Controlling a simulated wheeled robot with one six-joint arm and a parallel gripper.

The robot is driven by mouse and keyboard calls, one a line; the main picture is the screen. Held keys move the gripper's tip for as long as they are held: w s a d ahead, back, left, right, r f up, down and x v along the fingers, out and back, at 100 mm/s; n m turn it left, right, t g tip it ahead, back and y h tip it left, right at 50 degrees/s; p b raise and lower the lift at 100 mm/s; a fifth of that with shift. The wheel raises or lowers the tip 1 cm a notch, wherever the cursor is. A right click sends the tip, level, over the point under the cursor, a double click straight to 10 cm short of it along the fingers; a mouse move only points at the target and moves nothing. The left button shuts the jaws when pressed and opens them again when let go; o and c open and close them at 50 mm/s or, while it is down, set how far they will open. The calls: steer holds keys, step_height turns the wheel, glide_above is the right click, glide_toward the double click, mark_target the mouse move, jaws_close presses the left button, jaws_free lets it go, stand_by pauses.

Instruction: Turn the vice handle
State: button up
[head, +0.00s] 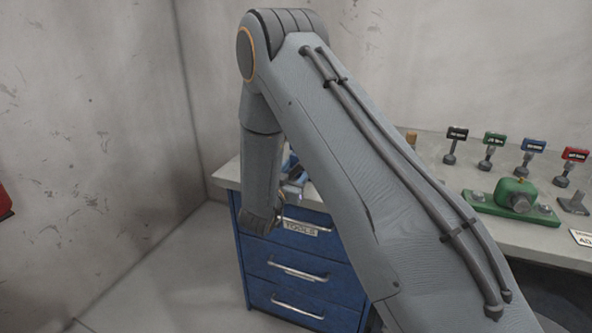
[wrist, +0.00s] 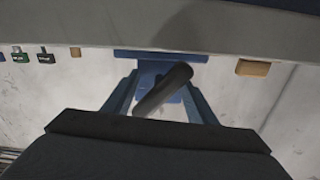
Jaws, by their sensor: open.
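The blue vice (head: 291,177) sits at the near left corner of the bench in the head view, partly hidden behind my arm. In the wrist view the vice (wrist: 160,56) shows at top centre. Its dark bar-shaped handle (wrist: 163,90) slants toward the camera. My gripper (wrist: 160,95) is open, with a bluish finger on each side of the handle. I cannot tell whether either finger touches it.
A blue drawer cabinet (head: 296,254) with metal pulls stands under the bench (head: 440,158). A green device (head: 514,198) and several labelled stands (head: 533,148) are at the right. A wooden block (wrist: 253,68) shows at the right in the wrist view. Walls close off the left and back.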

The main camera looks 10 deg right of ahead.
mark_target(292, 174)
jaws_close()
stand_by(1.4)
jaws_free()
steer(key=shift+b+v, duration=0.9)
steer(key=shift+v, duration=3.05)
